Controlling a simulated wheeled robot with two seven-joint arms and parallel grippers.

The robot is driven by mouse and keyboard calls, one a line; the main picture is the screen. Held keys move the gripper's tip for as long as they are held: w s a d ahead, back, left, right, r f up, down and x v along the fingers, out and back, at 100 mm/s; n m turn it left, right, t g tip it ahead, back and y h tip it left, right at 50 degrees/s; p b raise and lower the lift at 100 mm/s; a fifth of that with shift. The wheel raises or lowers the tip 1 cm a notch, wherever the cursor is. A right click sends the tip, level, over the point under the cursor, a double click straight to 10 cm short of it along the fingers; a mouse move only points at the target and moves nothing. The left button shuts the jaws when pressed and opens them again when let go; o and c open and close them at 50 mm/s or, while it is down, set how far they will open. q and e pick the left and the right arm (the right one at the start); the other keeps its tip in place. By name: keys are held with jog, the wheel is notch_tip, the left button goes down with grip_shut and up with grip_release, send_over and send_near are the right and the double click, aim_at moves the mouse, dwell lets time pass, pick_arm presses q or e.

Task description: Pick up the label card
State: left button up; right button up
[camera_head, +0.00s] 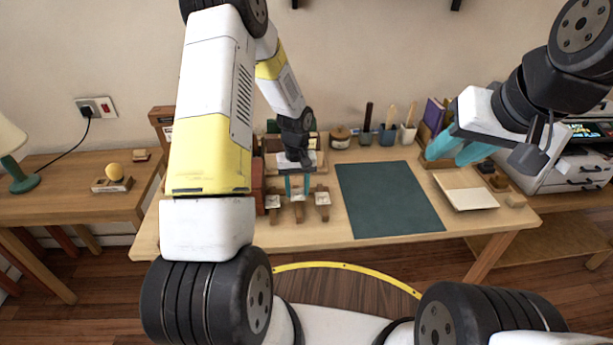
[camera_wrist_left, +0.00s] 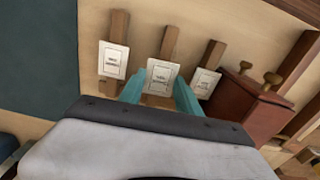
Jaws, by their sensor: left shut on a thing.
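Three white label cards with printed text rest on wooden stands near the table's front edge: a left card (camera_head: 272,201), a middle card (camera_head: 297,197) and a right card (camera_head: 322,199). My left gripper (camera_head: 296,184) is over the middle stand. In the left wrist view its teal fingers (camera_wrist_left: 159,92) are on either side of the middle card (camera_wrist_left: 161,77), shut on it. The card still lies at its stand. The other cards (camera_wrist_left: 113,60) and (camera_wrist_left: 206,83) flank it, outside the fingers. My right gripper (camera_head: 446,158) is raised at the right, fingers apart and empty.
A dark green mat (camera_head: 389,199) lies right of the stands. A cream tray (camera_head: 466,192) is farther right. A reddish-brown box (camera_wrist_left: 245,107) stands close beside the stands. Cups with tools (camera_head: 387,134) line the back.

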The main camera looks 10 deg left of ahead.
pick_arm(q)
jog(key=shift+r, duration=0.9)
jog(key=s+d, duration=0.2)
jog(key=s, duration=0.5)
jog(key=s+d+r, duration=0.1)
jog(key=s+d, duration=0.2)
jog(key=s, duration=0.5)
jog(key=shift+r, duration=0.15)
jog(key=shift+d, duration=0.1)
